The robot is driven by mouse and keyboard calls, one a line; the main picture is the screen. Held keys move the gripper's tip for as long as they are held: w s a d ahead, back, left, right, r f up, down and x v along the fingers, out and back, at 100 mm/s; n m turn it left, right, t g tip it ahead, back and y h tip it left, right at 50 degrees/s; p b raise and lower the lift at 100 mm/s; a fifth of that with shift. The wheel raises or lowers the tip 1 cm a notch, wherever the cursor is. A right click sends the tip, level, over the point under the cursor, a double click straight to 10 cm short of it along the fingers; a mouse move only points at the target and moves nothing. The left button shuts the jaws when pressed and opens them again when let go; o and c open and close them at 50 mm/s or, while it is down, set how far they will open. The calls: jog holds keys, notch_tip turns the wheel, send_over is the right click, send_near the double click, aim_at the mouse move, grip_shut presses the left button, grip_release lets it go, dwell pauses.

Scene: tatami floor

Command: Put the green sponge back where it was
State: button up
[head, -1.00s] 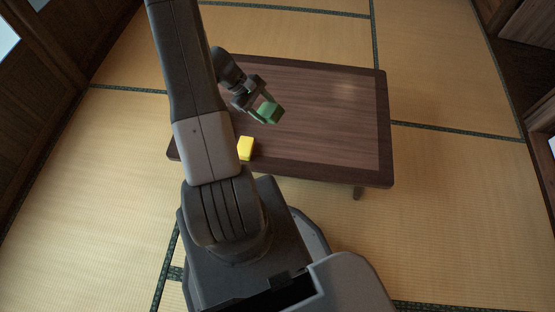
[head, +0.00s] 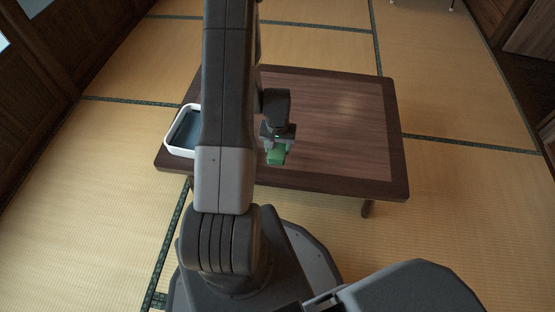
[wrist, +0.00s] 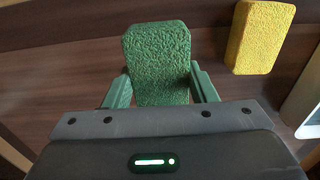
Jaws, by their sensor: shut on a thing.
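The green sponge (wrist: 157,60) is a rough rectangular block between the fingers of my gripper (wrist: 160,88) in the wrist view. My gripper is shut on it. In the head view the green sponge (head: 277,153) hangs from my gripper (head: 276,146) over the front middle part of the dark wooden table (head: 345,120). Whether it touches the tabletop I cannot tell.
A yellow sponge (wrist: 261,37) lies on the table at upper right in the wrist view; my arm hides it in the head view. A white-rimmed tray (head: 181,152) stands on the table's left end. The table's right half is clear.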

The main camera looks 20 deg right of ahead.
aim_at(278, 155)
notch_tip(278, 155, down, 5)
jog(key=shift+f+b, duration=0.1)
jog(key=shift+b, duration=0.6)
jog(key=o, duration=0.9)
notch_tip(278, 155, up, 12)
jog(key=p, duration=0.4)
